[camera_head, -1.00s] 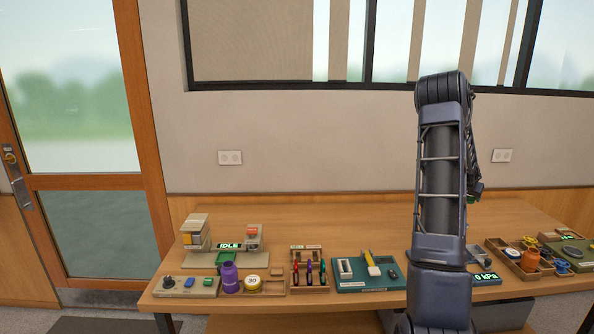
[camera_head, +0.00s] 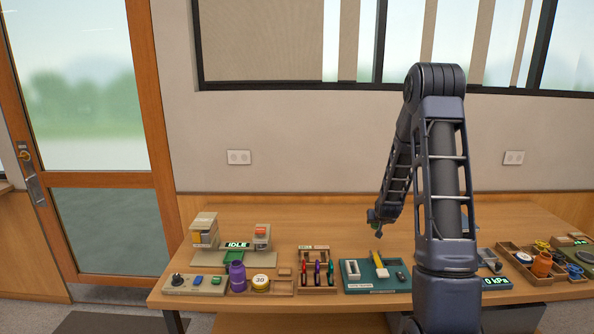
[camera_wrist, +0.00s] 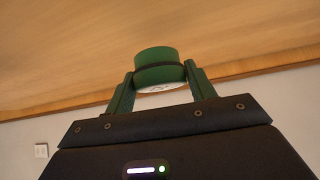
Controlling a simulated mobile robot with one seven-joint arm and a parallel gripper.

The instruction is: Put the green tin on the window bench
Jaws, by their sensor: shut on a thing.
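My gripper (camera_wrist: 161,82) is shut on a green tin (camera_wrist: 158,56) with a dark band and a pale end face. The tin sits between the two green fingers in the wrist view. In the head view my gripper (camera_head: 375,222) hangs low over the rear part of the wooden window bench (camera_head: 330,214). The tin is too small there to tell clearly from the fingers. The bench top also shows behind the tin in the wrist view (camera_wrist: 60,50). I cannot tell whether the tin touches the bench.
Along the bench's front stand a device reading IDLE (camera_head: 236,245), a purple bottle (camera_head: 237,277), a yellow-and-white roll (camera_head: 261,283), a wooden pen rack (camera_head: 316,288), a teal tray (camera_head: 352,284) and a wooden box (camera_head: 513,263) at right. The bench's rear strip near the wall is clear.

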